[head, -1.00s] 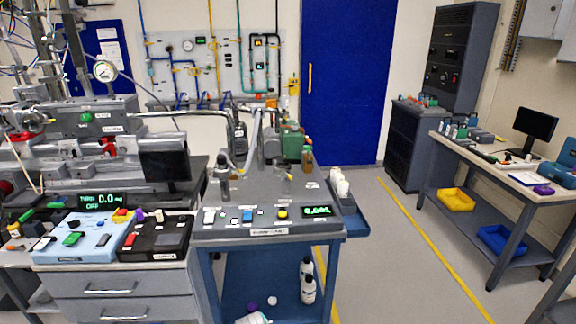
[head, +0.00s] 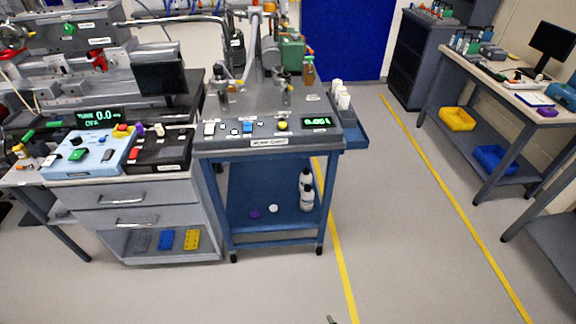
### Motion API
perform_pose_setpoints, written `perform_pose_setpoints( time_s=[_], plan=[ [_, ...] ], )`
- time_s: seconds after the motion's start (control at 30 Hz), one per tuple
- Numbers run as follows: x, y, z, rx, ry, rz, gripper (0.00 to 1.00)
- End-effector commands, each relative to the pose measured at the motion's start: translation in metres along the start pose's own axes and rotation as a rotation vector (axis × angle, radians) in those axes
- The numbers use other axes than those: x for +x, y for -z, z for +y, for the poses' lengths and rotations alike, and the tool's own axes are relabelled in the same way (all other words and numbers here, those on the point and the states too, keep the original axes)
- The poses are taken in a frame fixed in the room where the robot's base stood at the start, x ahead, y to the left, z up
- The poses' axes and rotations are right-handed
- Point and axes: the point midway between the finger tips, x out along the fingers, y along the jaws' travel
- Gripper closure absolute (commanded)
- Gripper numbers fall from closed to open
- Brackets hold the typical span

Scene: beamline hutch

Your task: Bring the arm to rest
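My arm and gripper cannot be made out in the head view. Only a small dark tip shows at the bottom edge, right of the middle, and I cannot tell what it belongs to. Whether my gripper is open, shut or holding anything does not show. The pump cart (head: 270,152) stands ahead with a lit green display and small buttons on its sloped front.
A drawer cabinet (head: 150,194) with a blue and a black control box stands left of the cart. A workbench (head: 470,70) with a yellow bin (head: 457,118) and a blue bin (head: 494,158) stands right. The floor (head: 400,250) in front is clear, with yellow lines.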

Motion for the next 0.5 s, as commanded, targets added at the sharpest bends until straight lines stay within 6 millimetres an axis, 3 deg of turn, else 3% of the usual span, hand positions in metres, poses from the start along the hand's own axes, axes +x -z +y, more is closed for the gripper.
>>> perform_pose_setpoints(
  time_s=[0.03, 0.23, 0.5],
  plan=[
    [-0.020, -0.010, 0.001, 0.025, -0.013, 0.009, 0.56],
    [-0.094, -0.025, 0.009, 0.126, -0.067, 0.072, 0.56],
    [-0.197, -0.022, 0.020, 0.259, -0.139, 0.163, 0.56]
  ],
)
